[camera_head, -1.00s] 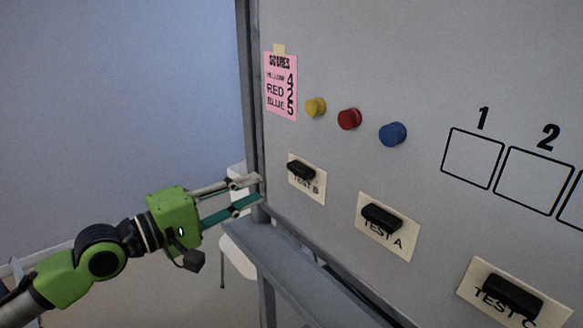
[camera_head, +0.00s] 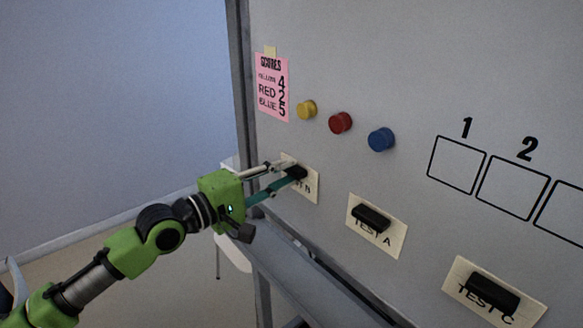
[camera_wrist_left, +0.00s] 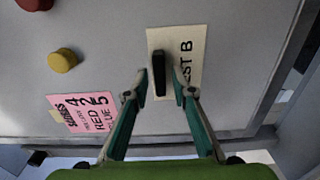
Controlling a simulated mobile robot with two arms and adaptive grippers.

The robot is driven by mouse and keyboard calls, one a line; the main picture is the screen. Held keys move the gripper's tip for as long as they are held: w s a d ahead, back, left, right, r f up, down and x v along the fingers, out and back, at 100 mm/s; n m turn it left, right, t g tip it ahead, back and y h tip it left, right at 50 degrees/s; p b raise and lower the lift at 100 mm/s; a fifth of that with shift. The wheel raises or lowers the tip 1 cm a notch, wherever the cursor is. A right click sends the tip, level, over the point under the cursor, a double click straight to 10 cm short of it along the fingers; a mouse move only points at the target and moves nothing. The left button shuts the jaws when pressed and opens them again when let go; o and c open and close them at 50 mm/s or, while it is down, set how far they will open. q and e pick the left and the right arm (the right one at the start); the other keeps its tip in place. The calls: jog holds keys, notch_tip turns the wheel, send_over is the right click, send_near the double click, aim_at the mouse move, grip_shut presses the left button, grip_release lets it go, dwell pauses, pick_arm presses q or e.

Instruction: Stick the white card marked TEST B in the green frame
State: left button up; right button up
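The cream-white card marked TEST B (camera_head: 311,187) is on the upright board at the left, with a black handle on it. My left gripper (camera_head: 295,169) is at this card. In the left wrist view its fingers (camera_wrist_left: 161,85) are apart, one on each side of the black handle (camera_wrist_left: 159,75), with gaps visible. The fingers partly cover the card in the head view; its lettering shows in the wrist view (camera_wrist_left: 187,75). No green frame shows; black-outlined squares marked 1 (camera_head: 457,164) and 2 (camera_head: 512,188) are on the board at the right. My right gripper is not in view.
Cards TEST A (camera_head: 386,238) and TEST C (camera_head: 458,277) with black handles are lower right. Yellow (camera_head: 306,110), red (camera_head: 340,123) and blue (camera_head: 381,139) knobs and a pink scores note (camera_head: 272,87) are above. A grey ledge (camera_head: 300,268) runs below.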

pick_arm(q)
jog(key=shift+c, duration=0.5)
grip_shut()
jog(key=shift+d+r, duration=0.1)
jog(key=shift+r, duration=0.05)
jog(key=shift+s+a, duration=0.1)
jog(key=shift+a, duration=0.15)
jog(key=shift+s+a, duration=0.4)
jog(key=shift+a, duration=0.15)
jog(key=shift+a, duration=0.1)
jog(key=shift+b+v, duration=0.35)
jog(key=shift+v, duration=1.95)
